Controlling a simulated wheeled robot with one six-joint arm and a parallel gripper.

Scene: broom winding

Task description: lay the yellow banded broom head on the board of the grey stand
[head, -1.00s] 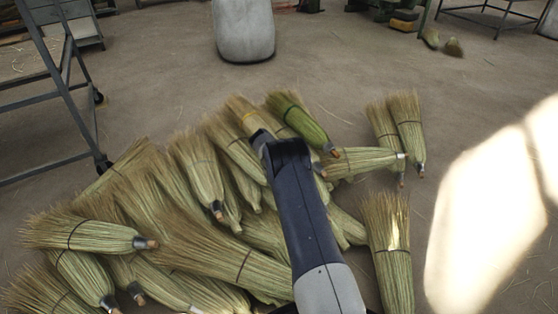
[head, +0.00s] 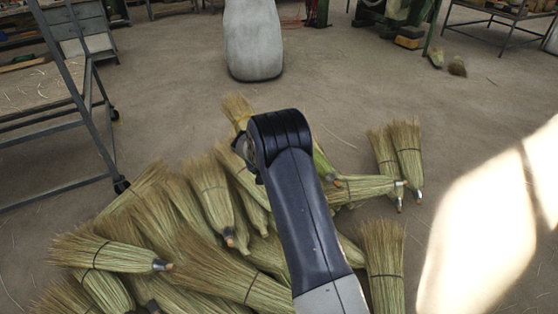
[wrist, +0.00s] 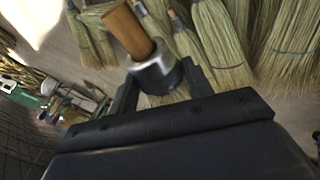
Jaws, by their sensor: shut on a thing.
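The yellow banded broom head (head: 238,108) shows at the far end of my arm in the head view, bristles up and away from me, its lower part hidden by my wrist. In the wrist view my gripper (wrist: 155,84) is shut on its metal collar, and the wooden stub (wrist: 128,30) sticks out past the fingers. The broom head appears raised over the pile. The grey stand (head: 88,120) is at the left of the head view, with straw bits on its board (head: 32,88). My gripper is to the right of the stand, apart from it.
A heap of broom heads (head: 210,265) lies on the floor below my arm, with several more (head: 408,145) to the right. A pale sack-like block (head: 252,40) stands behind. Floor between the heap and the block is clear.

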